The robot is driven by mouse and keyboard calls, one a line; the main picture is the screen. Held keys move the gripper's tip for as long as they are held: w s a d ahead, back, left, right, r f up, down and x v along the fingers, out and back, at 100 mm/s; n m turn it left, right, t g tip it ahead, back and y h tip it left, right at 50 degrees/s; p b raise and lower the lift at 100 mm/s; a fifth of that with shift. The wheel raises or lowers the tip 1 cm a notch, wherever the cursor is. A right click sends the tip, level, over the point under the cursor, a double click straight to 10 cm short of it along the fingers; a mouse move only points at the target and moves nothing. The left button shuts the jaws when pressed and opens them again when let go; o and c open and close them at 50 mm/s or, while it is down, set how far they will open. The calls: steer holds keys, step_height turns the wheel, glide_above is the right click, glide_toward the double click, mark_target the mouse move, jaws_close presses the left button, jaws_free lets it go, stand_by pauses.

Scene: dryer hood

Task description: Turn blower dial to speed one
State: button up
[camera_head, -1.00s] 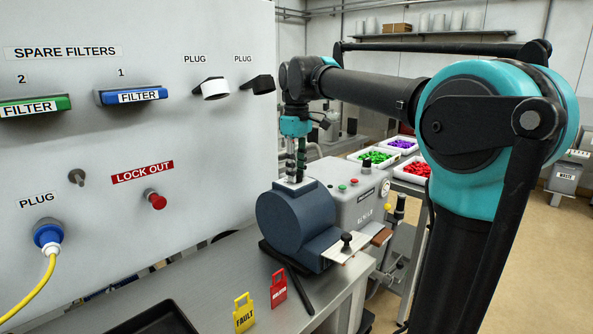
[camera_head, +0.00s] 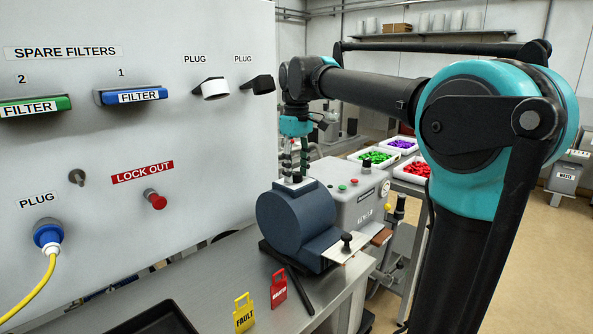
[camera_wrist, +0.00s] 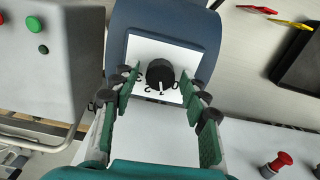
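The blower (camera_head: 292,222) is a dark blue rounded housing on the bench. On its top is a white plate (camera_wrist: 150,45) carrying a black round dial (camera_wrist: 160,73) with a white pointer line. The pointer faces the lower edge of the plate in the wrist view, with black numerals around that side, partly hidden and hard to read. My gripper (camera_head: 294,178) points down over the plate. In the wrist view my gripper (camera_wrist: 162,88) is open, its green-padded fingers on either side of the dial with gaps between.
A grey machine (camera_head: 358,195) with buttons stands right beside the blower. A panel with a red lock-out knob (camera_head: 157,200) rises at left. Yellow (camera_head: 243,312) and red (camera_head: 278,288) tags stand in front, near a black tray (camera_head: 155,320).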

mark_target(296, 173)
step_height(296, 173, up, 12)
stand_by(0.8)
